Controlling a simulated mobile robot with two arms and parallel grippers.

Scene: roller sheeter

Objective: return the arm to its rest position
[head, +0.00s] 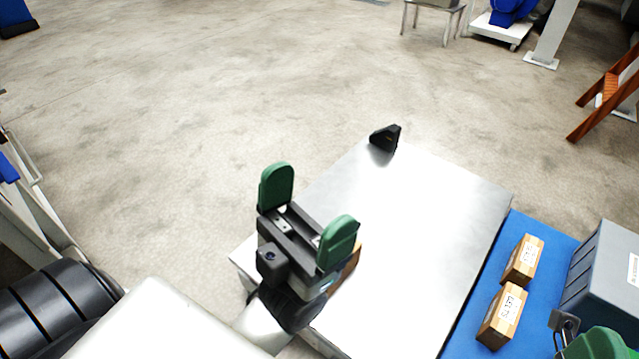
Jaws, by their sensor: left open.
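My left gripper (307,215) is above the near left part of a shiny metal table (430,220). Its two green fingertips are spread wide apart, with nothing between them. A brown box (350,264) shows partly behind the gripper's right finger; most of it is hidden, and I cannot tell how far below the gripper it is. Part of my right gripper (600,344), a green finger, shows at the bottom right corner; the rest is cut off.
Two brown labelled boxes (523,260) (502,316) lie on a blue surface (548,236) right of the table. A grey bin (600,275) stands beside them. A black wedge-shaped object (386,138) is at the table's far corner.

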